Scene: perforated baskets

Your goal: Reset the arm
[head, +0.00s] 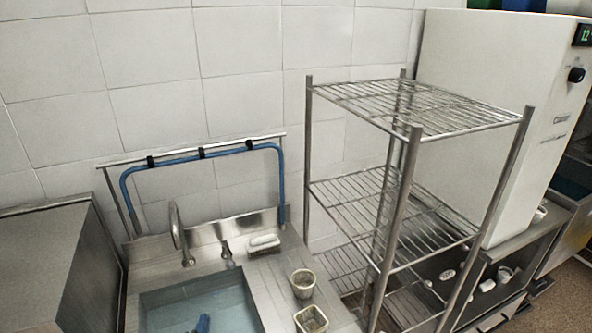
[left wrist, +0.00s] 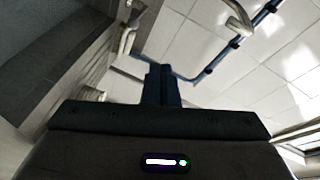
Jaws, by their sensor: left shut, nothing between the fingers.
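My left gripper (head: 202,324) shows as a small dark blue tip at the bottom edge of the head view, in front of the sink basin (head: 165,296). The rest of that arm is out of the head view. In the left wrist view the two blue fingers (left wrist: 161,84) are together, with nothing between them. My right gripper is in neither view.
Two small baskets, one round (head: 303,282) and one square (head: 311,319), stand on the counter right of the basin. A tap (head: 178,232) and a white sponge-like item (head: 264,243) are behind. A wire shelf rack (head: 415,130) stands right.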

